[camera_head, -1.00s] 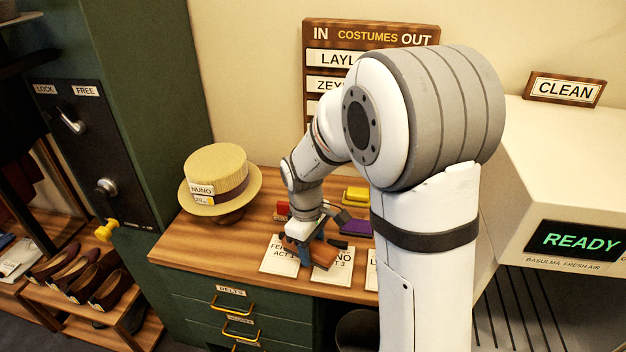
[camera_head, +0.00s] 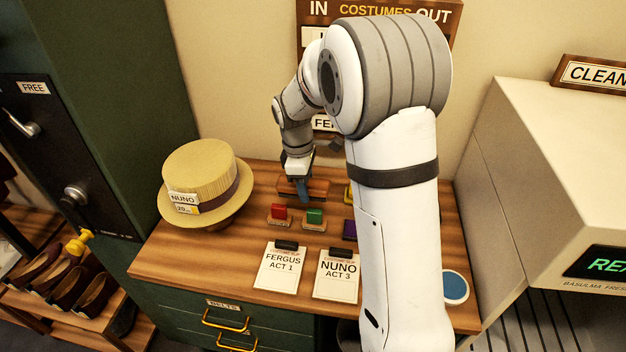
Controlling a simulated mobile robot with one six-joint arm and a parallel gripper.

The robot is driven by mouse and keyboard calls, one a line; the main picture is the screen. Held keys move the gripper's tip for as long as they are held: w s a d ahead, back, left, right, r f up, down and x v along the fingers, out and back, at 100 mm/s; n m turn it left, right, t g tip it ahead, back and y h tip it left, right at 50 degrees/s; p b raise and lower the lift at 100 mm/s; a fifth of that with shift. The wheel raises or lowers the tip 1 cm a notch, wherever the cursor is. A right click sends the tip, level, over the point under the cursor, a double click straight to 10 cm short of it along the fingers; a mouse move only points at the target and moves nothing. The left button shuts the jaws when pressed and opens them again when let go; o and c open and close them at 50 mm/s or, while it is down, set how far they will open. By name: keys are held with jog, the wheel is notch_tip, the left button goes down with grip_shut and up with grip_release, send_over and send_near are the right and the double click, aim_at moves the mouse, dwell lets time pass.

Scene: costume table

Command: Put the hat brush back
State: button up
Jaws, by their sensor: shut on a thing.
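The hat brush (camera_head: 317,187), a brown wooden bar, is at the back of the wooden table. My gripper (camera_head: 301,191) is shut on it around its middle, with a blue finger in front. Its bristles are hard to make out. I cannot tell whether the brush touches the table or hangs just above it. The straw hat (camera_head: 203,172), labelled NUNO, sits on a dark stand to the left of my gripper.
Red (camera_head: 279,213) and green (camera_head: 314,217) stamps stand just in front of the brush. Cards for Fergus (camera_head: 280,272) and Nuno (camera_head: 337,277) lie nearer the front edge. A purple block (camera_head: 349,230) and a blue disc (camera_head: 455,287) are partly beside my arm. The white cabinet (camera_head: 540,170) stands at right.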

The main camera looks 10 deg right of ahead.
jog(key=w+d, duration=0.1)
jog(key=w, duration=0.1)
jog(key=w+d+f+p, duration=0.1)
jog(key=w, duration=0.1)
jog(key=w+d+f, duration=0.1)
jog(key=w, duration=0.2)
jog(key=shift+f+p, duration=0.2)
jog(key=shift+p, duration=0.1)
notch_tip(320, 180, down, 4)
jog(key=shift+f+p, duration=0.1)
jog(key=shift+p, duration=0.4)
jog(key=shift+w+f, duration=0.15)
jog(key=shift+f, duration=0.05)
jog(key=shift+f, duration=0.2)
jog(key=o, duration=0.9)
